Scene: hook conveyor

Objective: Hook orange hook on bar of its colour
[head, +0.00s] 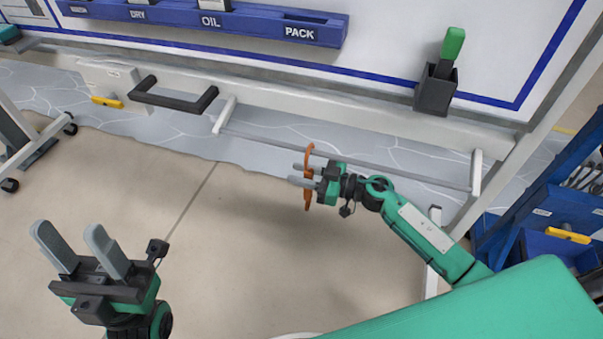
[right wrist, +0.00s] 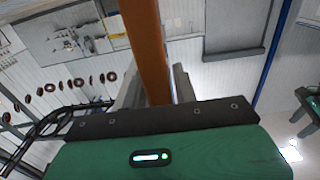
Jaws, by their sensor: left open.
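The orange hook (head: 308,190) is upright in my right gripper (head: 299,174), which is shut on its shank. In the right wrist view the orange hook (right wrist: 147,45) runs up between the two fingers of my right gripper (right wrist: 156,85). Its curved top overlaps a thin grey bar (head: 390,168) in the head view. I cannot tell whether the hook touches the bar or is in front of it. The bar runs between two white brackets (head: 224,115). My left gripper (head: 68,230) is open and empty over the floor at the lower left.
A black handle-shaped bar (head: 173,103) juts out left of the grey bar. A blue labelled rack (head: 265,27) is above on the white board. A black holder (head: 435,92) with a green-handled tool hangs at the right. A blue cart (head: 545,215) stands far right. The floor between my grippers is clear.

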